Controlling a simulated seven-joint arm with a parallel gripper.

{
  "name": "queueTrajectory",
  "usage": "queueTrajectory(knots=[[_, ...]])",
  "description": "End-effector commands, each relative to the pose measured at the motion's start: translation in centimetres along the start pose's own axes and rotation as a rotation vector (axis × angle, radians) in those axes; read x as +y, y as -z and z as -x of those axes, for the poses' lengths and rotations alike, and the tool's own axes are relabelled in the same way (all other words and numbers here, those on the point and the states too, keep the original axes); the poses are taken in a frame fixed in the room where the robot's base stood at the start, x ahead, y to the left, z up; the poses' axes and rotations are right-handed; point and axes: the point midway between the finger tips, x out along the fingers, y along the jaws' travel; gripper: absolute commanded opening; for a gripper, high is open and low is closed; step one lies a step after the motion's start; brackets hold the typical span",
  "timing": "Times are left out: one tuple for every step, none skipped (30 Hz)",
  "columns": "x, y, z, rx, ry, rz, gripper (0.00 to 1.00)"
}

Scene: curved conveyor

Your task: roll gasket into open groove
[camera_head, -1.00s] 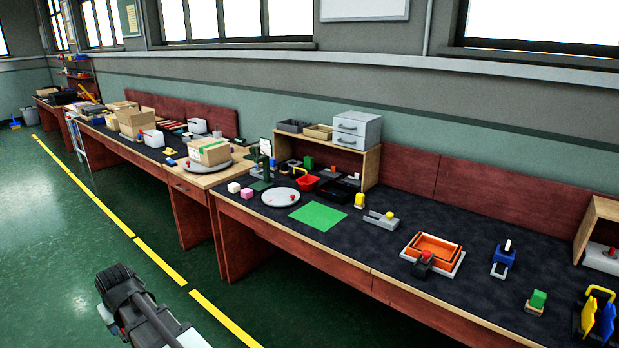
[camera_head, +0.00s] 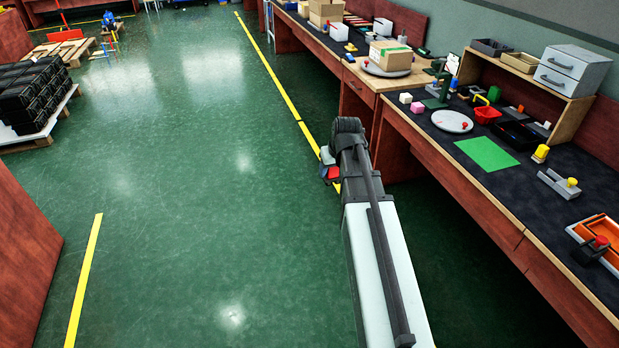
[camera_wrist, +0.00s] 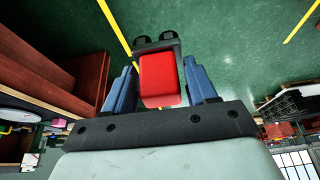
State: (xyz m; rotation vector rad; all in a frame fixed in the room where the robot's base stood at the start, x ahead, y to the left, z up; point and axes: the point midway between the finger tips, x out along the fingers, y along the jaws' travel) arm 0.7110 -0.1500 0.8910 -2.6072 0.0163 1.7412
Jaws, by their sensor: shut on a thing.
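My gripper (camera_head: 329,166) is out over the green floor, left of the workbench. In the wrist view its blue fingers (camera_wrist: 205,82) flank a red block-like part (camera_wrist: 160,78) set in a dark grey frame with two black ends. My gripper is shut on this red-and-grey tool; a little red also shows in the head view (camera_head: 332,173). An orange rectangular tray-like piece (camera_head: 604,228) lies on the bench at the right edge, partly cut off. A dark piece with a red knob (camera_head: 598,246) stands at its front. I cannot make out a gasket or a groove.
Stacked black crates (camera_head: 33,95) stand far left. The floor between is clear.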

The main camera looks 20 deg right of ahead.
Motion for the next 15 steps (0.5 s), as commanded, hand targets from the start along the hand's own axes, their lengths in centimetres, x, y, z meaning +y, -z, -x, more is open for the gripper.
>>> queueTrajectory(knots=[[1.9, 0.5, -0.1, 0.0, -0.002, -0.006, 0.33], [2.8, 0.7, -0.2, 0.0, -0.002, -0.007, 0.33], [4.1, 0.8, -0.2, 0.0, -0.001, -0.007, 0.33], [5.1, 0.9, -0.2, 0.0, -0.002, -0.008, 0.33], [6.0, 1.0, -0.2, -0.001, -0.002, -0.008, 0.33], [7.3, 1.1, -0.2, -0.001, -0.003, -0.009, 0.33], [8.3, 1.1, -0.2, 0.0, -0.002, -0.008, 0.33], [9.3, 1.1, -0.2, 0.0, -0.002, -0.009, 0.33], [10.6, 1.2, -0.2, 0.0, -0.002, -0.008, 0.33], [11.6, 1.2, -0.1, 0.0, -0.003, -0.01, 0.33], [12.7, 1.2, -0.1, 0.0, -0.003, -0.009, 0.33], [14.0, 1.1, -0.1, 0.0, -0.003, -0.01, 0.33], [15.0, 1.1, 0.0, 0.0, -0.003, -0.009, 0.33], [16.0, 1.1, 0.0, 0.001, -0.003, -0.01, 0.33], [17.4, 1.0, 0.1, 0.0, -0.003, -0.009, 0.33]])
